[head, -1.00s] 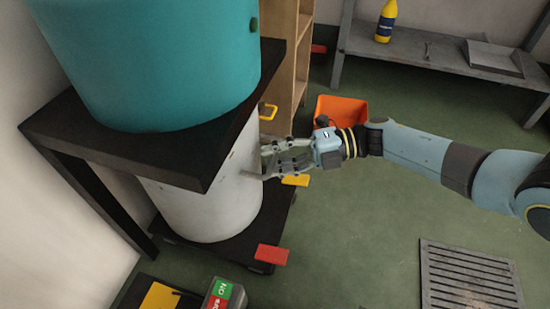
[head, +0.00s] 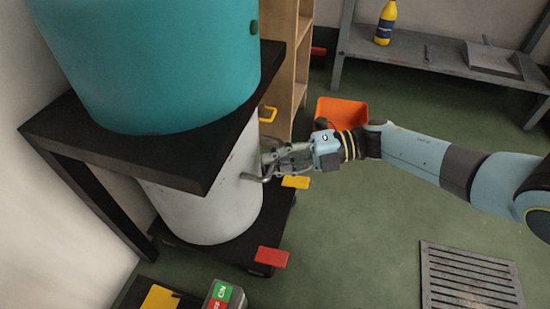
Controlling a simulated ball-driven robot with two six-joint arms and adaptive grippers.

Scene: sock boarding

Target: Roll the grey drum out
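The grey drum (head: 215,205) stands upright on a low black wheeled dolly (head: 225,248), beneath a black stand (head: 130,150). Its upper part is hidden by the stand's top. A grey bar handle (head: 254,178) sticks out from the drum's right side. My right gripper (head: 276,161) is at this handle, reaching in from the right, and its fingers look closed around the bar. My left gripper is out of view.
A large teal drum (head: 150,60) sits on the stand. A red tab (head: 271,257) and a yellow tab (head: 296,182) stick out at the dolly's edge. An orange bin (head: 342,110) stands behind my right gripper. Green floor is open to the right, around a floor grate (head: 470,280).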

